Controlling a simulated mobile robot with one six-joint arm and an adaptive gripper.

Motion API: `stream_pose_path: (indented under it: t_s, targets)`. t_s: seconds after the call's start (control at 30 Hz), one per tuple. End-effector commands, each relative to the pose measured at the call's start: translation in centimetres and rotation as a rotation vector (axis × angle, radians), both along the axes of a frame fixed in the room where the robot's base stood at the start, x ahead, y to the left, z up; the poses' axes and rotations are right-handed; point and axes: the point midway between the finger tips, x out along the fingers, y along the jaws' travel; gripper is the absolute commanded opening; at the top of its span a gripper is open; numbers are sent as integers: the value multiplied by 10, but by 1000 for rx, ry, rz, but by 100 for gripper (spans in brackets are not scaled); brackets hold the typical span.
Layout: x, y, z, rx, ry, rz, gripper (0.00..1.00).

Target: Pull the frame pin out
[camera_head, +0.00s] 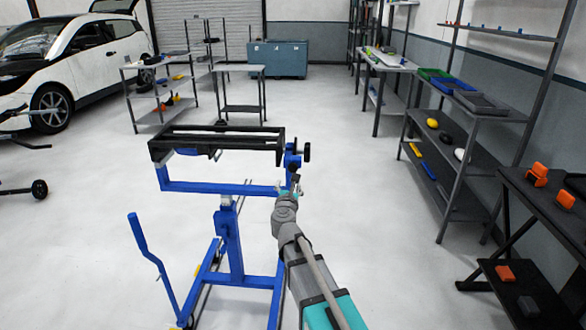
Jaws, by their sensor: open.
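A blue stand (231,240) with a black rectangular top frame (218,131) stands in front of me. At the top frame's right end is a black round knob (307,152) on a blue bracket; I cannot tell whether this is the frame pin. My gripper (293,180) is open, just below the knob and close to the stand's right side. The gripper is small in the view and its fingers are partly lost against the blue parts, so I cannot tell whether it touches anything.
Right of the stand, the floor (380,240) is clear up to a dark shelf rack (432,160). A black table (545,205) with orange items is at the far right. A white car (75,60) and carts (160,95) are behind left.

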Motion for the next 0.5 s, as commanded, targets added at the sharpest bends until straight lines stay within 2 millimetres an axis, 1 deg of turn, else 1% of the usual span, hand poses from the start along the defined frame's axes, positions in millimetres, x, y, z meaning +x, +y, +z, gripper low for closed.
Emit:
stream_pose_path:
  t_s: [0.03, 0.17, 0.5]
  targets:
    - [7, -1, 0, 0, 0, -1, 87]
    - [24, -3, 0, -1, 0, 0, 87]
    - [75, -12, 0, -1, 0, 0, 87]
